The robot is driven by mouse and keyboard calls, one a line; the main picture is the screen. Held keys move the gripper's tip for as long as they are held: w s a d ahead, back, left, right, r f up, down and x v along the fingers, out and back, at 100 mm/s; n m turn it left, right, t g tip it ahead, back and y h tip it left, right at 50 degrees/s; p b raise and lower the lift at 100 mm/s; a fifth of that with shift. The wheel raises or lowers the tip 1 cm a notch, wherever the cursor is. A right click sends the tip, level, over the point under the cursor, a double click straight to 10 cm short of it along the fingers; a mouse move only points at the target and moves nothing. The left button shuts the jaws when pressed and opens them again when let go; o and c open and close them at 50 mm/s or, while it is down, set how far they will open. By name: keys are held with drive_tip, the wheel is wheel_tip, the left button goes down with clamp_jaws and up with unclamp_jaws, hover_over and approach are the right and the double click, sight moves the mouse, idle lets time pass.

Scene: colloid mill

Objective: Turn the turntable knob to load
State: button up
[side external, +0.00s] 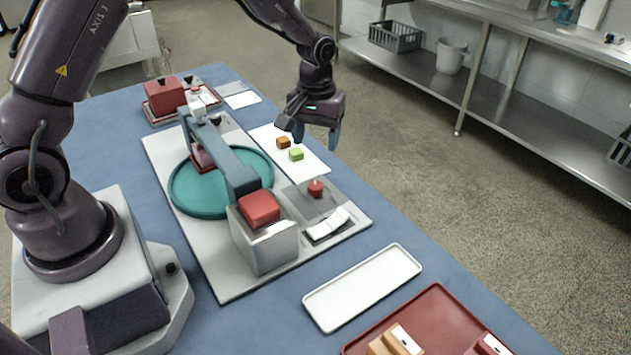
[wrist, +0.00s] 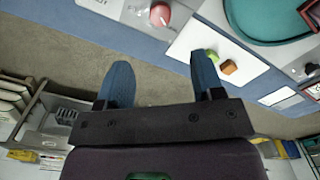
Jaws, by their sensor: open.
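A red round knob (side external: 316,188) sits on a grey panel at the right side of the machine's white base. It also shows at the top of the wrist view (wrist: 160,14). Its markings are too small to read. The teal turntable disc (side external: 190,200) lies left of the knob, under a grey-blue arm, and its edge shows in the wrist view (wrist: 258,22). My gripper (side external: 316,135) is open and empty, raised above the table's far right edge, beyond the knob and apart from it. Its two blue fingers (wrist: 162,62) show in the wrist view.
An orange cube (side external: 283,142) and a green cube (side external: 296,154) lie on a white mat (side external: 312,164) below my gripper. A red-topped box (side external: 265,240), a white tray (side external: 360,287) and a red tray (side external: 440,310) stand nearer.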

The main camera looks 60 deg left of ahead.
sight(316, 185)
wheel_tip(316, 185, down, 12)
drive_tip(key=shift+r, duration=0.15)
idle(0.3)
drive_tip(key=c, duration=0.9)
